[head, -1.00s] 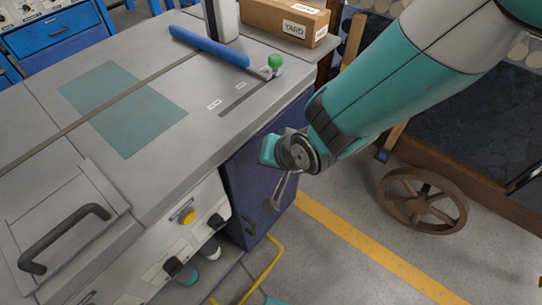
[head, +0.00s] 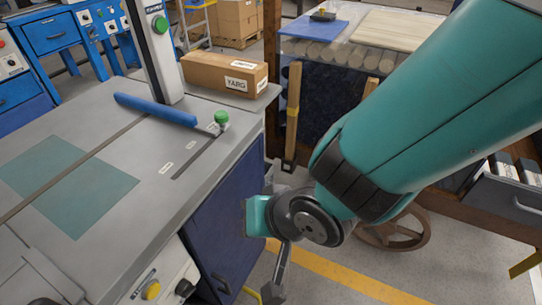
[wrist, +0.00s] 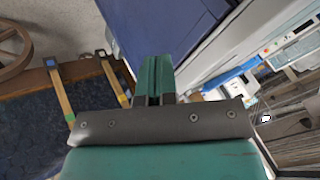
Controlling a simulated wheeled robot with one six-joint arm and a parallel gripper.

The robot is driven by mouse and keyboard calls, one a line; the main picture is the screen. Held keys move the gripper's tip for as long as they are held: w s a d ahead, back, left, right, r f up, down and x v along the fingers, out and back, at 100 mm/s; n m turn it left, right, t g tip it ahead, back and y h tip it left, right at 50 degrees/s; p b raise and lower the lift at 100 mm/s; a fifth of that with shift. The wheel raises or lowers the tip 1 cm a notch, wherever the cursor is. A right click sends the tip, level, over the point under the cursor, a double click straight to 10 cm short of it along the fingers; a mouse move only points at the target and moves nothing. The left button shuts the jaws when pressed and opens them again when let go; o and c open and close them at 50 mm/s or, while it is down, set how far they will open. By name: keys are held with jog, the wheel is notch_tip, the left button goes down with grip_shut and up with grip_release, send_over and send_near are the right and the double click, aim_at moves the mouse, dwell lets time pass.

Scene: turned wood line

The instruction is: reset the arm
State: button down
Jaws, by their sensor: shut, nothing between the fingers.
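My gripper (head: 272,292) hangs low at the end of my teal arm, in front of the blue cabinet side of the grey machine table (head: 90,215). In the wrist view my gripper (wrist: 154,72) shows two teal fingers pressed together with nothing between them. The fingers point toward the blue cabinet panel (wrist: 160,25). I cannot tell the exact gap between fingertips and panel. In the head view the wrist joint hides part of the cabinet.
The table carries a blue bar (head: 155,110), a green knob (head: 221,117) and a cardboard box (head: 224,72). A spoked wheel (head: 400,240) and wooden cart stand behind my arm. A yellow floor line (head: 340,275) crosses open floor.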

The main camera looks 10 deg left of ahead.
jog(key=w+d+r+g+h+p, duration=0.1)
jog(key=w+d+r+h+p, duration=0.1)
jog(key=d+r+p, duration=0.95)
jog(key=s+d+r+n+g, duration=0.1)
jog(key=s+d+r+n, duration=0.1)
jog(key=d+r, duration=0.3)
jog(key=s+d+r+n+g, duration=0.1)
jog(key=s+d+r, duration=0.3)
jog(key=r, duration=0.7)
jog(key=shift+s+d+n, duration=0.4)
jog(key=shift+d, duration=0.4)
